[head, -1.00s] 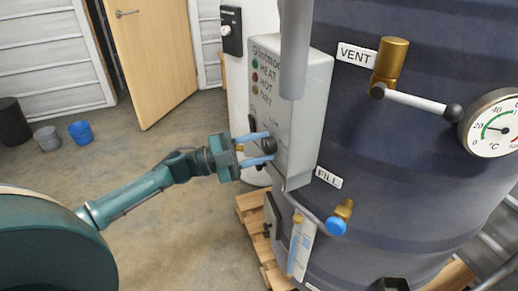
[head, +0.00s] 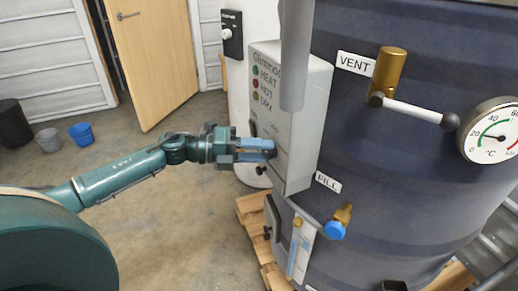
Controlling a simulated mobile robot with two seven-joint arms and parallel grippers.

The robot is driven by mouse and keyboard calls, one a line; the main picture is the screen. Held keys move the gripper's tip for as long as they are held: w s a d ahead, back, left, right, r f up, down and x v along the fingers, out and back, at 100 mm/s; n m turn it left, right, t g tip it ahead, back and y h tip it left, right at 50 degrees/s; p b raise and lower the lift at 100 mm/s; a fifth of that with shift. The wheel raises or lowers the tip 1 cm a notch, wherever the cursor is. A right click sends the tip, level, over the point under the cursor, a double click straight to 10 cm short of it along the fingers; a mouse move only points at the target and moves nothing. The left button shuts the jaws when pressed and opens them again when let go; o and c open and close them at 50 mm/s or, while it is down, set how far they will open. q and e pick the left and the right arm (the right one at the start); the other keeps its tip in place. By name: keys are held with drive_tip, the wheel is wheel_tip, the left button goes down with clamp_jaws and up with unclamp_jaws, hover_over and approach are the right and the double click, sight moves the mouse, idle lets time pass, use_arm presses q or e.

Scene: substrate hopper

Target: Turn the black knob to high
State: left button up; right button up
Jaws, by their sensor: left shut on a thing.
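A grey control box (head: 302,107) is fixed to the side of the dark tank, with HEAT, HOT and DRY lamps on its face. The black knob (head: 270,153) sits low on this face, mostly hidden by my left gripper (head: 266,148). My left gripper comes in from the left and is shut on the knob, its blue fingers lined up one in front of the other in this view. The knob's pointer and the marks around it are too hidden or small to read. My right gripper is not in view.
A second small dark knob (head: 262,170) is just below the gripper. The tank (head: 420,180) carries a brass vent valve (head: 390,70), a fill valve (head: 337,225) and a temperature gauge (head: 492,135). A wooden pallet (head: 255,235) lies underneath.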

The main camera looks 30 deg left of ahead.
use_arm(q)
drive_tip(key=shift+m+y, duration=0.3)
drive_tip(key=shift+m, duration=0.3)
drive_tip(key=o, duration=1)
